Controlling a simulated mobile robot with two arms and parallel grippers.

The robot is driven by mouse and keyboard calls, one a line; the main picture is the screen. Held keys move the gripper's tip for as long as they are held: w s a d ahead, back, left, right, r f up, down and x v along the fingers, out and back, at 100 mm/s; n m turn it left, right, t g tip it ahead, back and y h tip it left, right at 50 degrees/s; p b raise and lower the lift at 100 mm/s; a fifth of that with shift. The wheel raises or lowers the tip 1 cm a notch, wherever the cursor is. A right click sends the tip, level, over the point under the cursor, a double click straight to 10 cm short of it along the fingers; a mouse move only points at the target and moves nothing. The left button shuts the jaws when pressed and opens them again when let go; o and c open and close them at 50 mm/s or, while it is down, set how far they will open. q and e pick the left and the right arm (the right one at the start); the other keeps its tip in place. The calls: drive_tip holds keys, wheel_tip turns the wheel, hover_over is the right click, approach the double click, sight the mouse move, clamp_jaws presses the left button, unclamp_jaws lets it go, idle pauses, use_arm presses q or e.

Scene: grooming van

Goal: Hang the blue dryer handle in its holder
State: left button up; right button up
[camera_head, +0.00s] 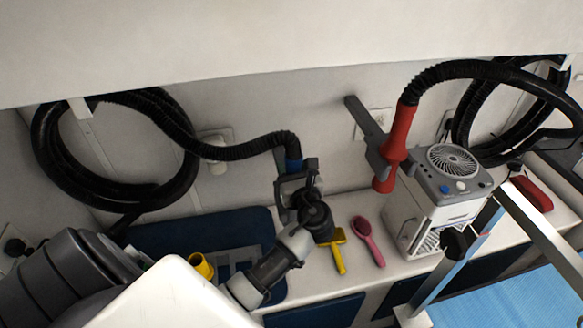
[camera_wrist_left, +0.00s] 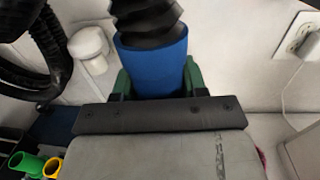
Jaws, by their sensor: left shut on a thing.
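The blue dryer handle (camera_head: 293,164) is at the end of a black ribbed hose. My left gripper (camera_head: 296,177) is shut around it and holds it above the counter, near the back wall. In the left wrist view, the blue handle (camera_wrist_left: 152,66) sits between the green fingers, with the black hose leaving its upper end. Its lower end is hidden behind the gripper. A red handle (camera_head: 399,135) stands at a dark grey wall bracket (camera_head: 366,125). I cannot make out an empty holder for the blue handle. My right gripper is out of view.
A yellow brush (camera_head: 338,252) and a pink brush (camera_head: 369,242) lie on the white counter (camera_head: 330,273). A white fan-topped machine (camera_head: 437,195) stands to their right. The blue hose's coil (camera_head: 45,160) hangs at left. A blue-topped table (camera_head: 520,295) fills the lower right.

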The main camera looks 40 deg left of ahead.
use_arm(q)
drive_tip(key=shift+f, duration=0.1)
drive_tip(key=shift+f, duration=0.5)
drive_tip(key=o, duration=1.6)
drive_tip(key=shift+s+d, duration=0.1)
drive_tip(key=shift+p+v, duration=0.3)
drive_tip(key=shift+v, duration=0.95)
drive_tip(key=shift+p+v, duration=1.05)
drive_tip(key=shift+v, duration=2.6)
